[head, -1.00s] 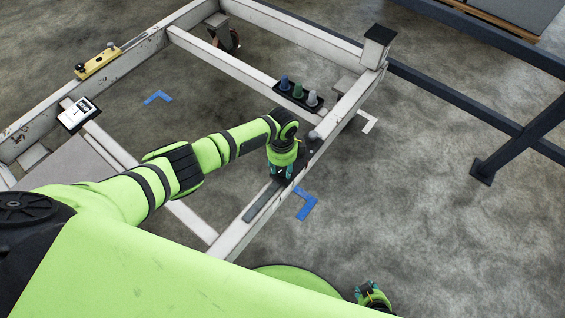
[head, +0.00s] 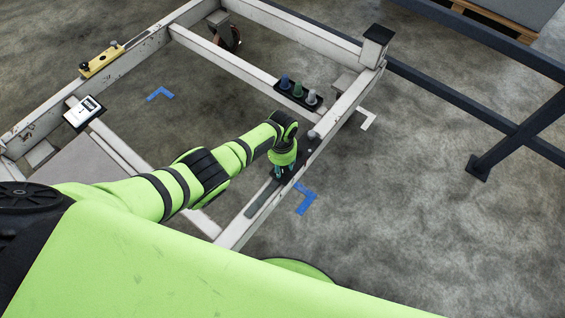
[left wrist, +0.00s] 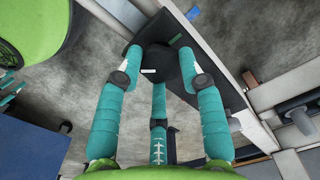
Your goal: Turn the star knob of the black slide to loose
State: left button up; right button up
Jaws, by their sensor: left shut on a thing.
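My left gripper (head: 279,174) is at the front rail of the white trolley frame, pointing down. In the left wrist view its teal fingers (left wrist: 162,85) are shut around the dark round star knob (left wrist: 160,62), which bears a small pale mark. The knob sits on the black slide (left wrist: 183,38), a dark plate on the rail. In the head view the gripper mostly hides knob and slide; a dark grey strip (head: 262,198) runs along the rail beside them. Teal finger parts of my right gripper (left wrist: 12,92) show at the left wrist view's edge; their opening is unclear.
A black holder with blue, green and grey knobs (head: 298,92) is on the crossbar. A yellow block (head: 101,61) and a white-faced device (head: 84,111) are on the left frame. Blue floor marks (head: 305,199) lie beside the rail. A dark barrier (head: 500,120) stands right.

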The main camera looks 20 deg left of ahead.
aim_at(282, 168)
pick_arm(q)
jog(key=n, duration=0.2)
jog(key=shift+a+n, duration=0.3)
jog(key=shift+d+n+p, duration=0.1)
jog(key=shift+n+p, duration=0.35)
jog(key=shift+n, duration=0.75)
pick_arm(e)
jog(key=shift+s+a+r+g, duration=0.15)
jog(key=shift+s+r, duration=0.05)
jog(key=shift+s, duration=0.4)
jog(key=shift+s+a+r+g, duration=0.1)
jog(key=shift+s+r+g, duration=0.05)
jog(key=shift+s, duration=0.5)
jog(key=shift+s+d, duration=0.35)
jog(key=shift+s, duration=0.2)
pick_arm(q)
jog(key=shift+d, duration=0.1)
jog(key=o, duration=1.1)
jog(key=shift+o, duration=0.2)
jog(key=shift+d, duration=0.1)
notch_tip(282, 168, up, 12)
pick_arm(e)
jog(key=shift+w+a, duration=0.1)
jog(key=shift+w, duration=0.25)
